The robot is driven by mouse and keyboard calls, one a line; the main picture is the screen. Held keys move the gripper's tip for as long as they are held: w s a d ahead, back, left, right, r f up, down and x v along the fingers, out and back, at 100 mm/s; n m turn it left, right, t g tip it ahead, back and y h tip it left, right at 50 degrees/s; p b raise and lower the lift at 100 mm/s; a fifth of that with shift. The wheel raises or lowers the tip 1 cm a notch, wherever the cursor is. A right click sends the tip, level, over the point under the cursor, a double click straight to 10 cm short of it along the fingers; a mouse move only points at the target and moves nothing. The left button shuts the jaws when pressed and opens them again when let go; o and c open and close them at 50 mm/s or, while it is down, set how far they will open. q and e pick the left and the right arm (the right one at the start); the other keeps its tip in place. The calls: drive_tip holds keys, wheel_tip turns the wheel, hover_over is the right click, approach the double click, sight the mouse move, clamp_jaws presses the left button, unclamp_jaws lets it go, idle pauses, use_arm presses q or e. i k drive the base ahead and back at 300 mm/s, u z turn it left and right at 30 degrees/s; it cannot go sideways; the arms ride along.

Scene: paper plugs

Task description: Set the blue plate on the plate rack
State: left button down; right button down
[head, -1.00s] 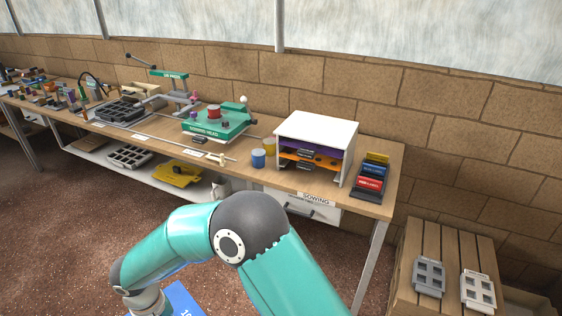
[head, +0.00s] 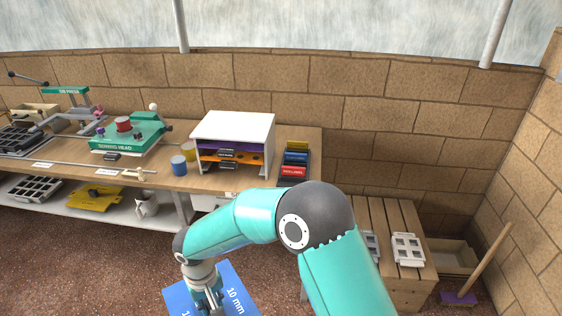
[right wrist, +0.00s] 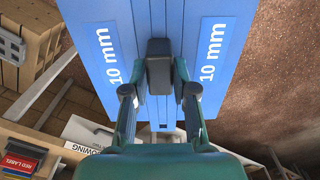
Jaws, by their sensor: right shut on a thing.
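The blue plate (head: 237,276), marked "10 mm", is at the bottom of the head view, in front of the bench. My right gripper (head: 212,306) is shut on it. In the right wrist view the plate (right wrist: 215,20) fills the upper middle, with the gripper fingers (right wrist: 160,90) closed around a dark block at its middle. The plate rack (head: 234,125), with a white top, stands on the bench near its right end. It holds a purple plate (head: 233,147) above an orange plate (head: 247,158). The plate is apart from the rack. My left gripper is out of view.
A holder with yellow, blue and red labelled parts (head: 294,171) stands right of the rack. Blue (head: 178,166) and yellow cups stand left of it, then the green sowing head (head: 130,140). A wooden crate (head: 378,210) and a broom (head: 480,262) are at the right.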

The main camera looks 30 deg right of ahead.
sight(234, 124)
drive_tip(key=z, duration=0.35)
drive_tip(key=i, duration=1)
drive_tip(key=u, duration=0.05)
